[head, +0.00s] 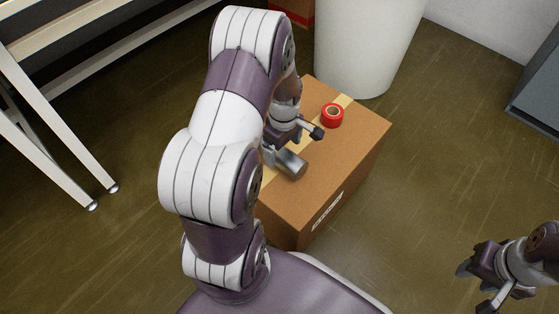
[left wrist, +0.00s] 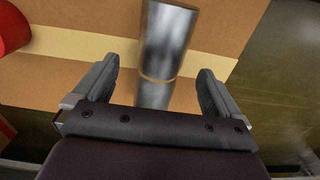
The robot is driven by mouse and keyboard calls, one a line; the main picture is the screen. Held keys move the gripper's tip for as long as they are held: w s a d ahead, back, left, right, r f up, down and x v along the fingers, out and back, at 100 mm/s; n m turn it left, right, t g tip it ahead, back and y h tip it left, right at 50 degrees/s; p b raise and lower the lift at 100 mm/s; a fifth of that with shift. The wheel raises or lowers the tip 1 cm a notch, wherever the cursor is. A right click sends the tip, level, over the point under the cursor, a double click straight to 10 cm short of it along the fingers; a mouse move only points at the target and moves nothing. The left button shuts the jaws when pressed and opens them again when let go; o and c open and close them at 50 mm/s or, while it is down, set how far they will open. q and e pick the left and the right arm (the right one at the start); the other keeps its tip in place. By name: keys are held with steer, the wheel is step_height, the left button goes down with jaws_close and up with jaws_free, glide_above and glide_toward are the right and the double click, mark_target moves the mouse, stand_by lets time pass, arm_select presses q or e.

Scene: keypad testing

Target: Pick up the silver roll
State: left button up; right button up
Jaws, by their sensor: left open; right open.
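The silver roll (head: 291,163) is a shiny metallic cylinder lying on top of the cardboard box (head: 338,165). In the left wrist view the silver roll (left wrist: 166,50) runs away from my left gripper (left wrist: 158,90), with its near end between the two open fingers. Gaps show on both sides, so the fingers do not touch it. In the head view my left gripper (head: 293,144) is over the box, beside the roll, partly hidden by my arm. My right gripper (head: 478,288) is open and empty at the lower right, away from the box.
A red tape roll (head: 332,116) sits on the box behind the silver roll. A white bin (head: 366,45) stands behind the box. White table legs (head: 60,130) are at the left, and a grey object (head: 538,92) at the right edge. The floor right of the box is clear.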

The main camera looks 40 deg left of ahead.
mark_target(283, 152)
arm_select(q)
step_height(283, 152, down, 5)
steer(key=b, duration=0.3)
steer(key=shift+r, duration=0.4)
steer(key=c, duration=1)
steer(key=shift+c, duration=0.2)
